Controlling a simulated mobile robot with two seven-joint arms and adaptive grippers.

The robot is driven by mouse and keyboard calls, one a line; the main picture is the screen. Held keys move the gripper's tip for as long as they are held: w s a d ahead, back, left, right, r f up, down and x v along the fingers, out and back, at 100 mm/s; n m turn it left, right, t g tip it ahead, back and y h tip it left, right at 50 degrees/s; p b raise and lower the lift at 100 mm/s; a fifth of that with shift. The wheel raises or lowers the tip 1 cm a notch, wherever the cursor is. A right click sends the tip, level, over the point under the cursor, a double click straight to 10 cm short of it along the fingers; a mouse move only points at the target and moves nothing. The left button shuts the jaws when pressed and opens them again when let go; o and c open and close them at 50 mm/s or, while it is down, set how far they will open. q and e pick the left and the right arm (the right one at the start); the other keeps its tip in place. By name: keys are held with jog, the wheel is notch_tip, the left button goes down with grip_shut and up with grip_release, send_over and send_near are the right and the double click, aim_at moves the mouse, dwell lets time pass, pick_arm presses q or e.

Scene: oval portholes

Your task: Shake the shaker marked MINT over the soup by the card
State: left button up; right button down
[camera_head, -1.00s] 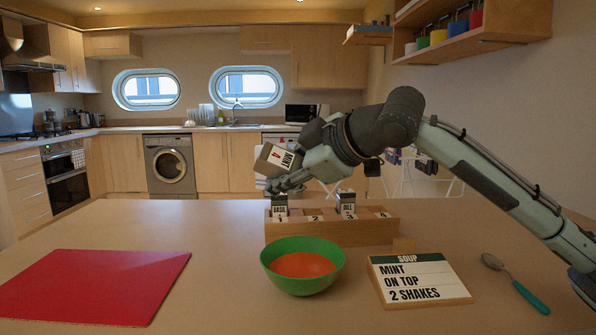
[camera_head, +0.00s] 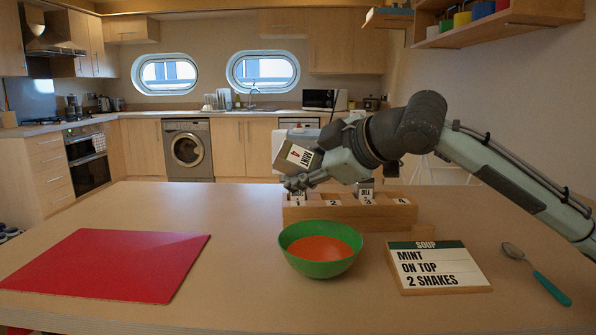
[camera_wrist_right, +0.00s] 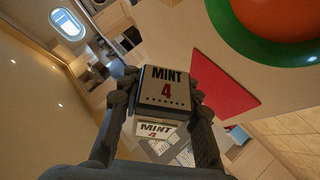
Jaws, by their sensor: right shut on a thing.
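My right gripper (camera_head: 300,180) is shut on the MINT shaker (camera_head: 291,151), held tilted in the air above the left end of the rack, behind the bowl. In the right wrist view the shaker (camera_wrist_right: 168,86) sits between the fingers, with "MINT 4" readable on two faces. The green bowl (camera_head: 320,268) of orange-red soup (camera_head: 320,250) stands on the table in front of the rack; it also shows at the wrist view's top right (camera_wrist_right: 275,50). The card (camera_head: 437,268) right of the bowl reads "SOUP, MINT ON TOP, 2 SHAKES". My left gripper is not in view.
The wooden rack (camera_head: 350,217) has slots numbered 1 to 4. A DILL shaker (camera_head: 366,190) stands at slot 3; slot 1 is partly hidden by my gripper. A spoon (camera_head: 538,274) lies at right, a red mat (camera_head: 110,265) at left. The table between mat and bowl is clear.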

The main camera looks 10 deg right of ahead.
jog(key=shift+a+r, duration=0.1)
notch_tip(320, 180, down, 5)
notch_tip(320, 180, up, 5)
jog(key=shift+w+r, duration=0.1)
jog(key=shift+r, duration=0.05)
jog(key=shift+s, duration=0.2)
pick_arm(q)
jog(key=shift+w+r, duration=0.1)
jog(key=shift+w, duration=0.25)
pick_arm(e)
jog(key=shift+w+f, duration=0.15)
jog(key=shift+f, duration=0.1)
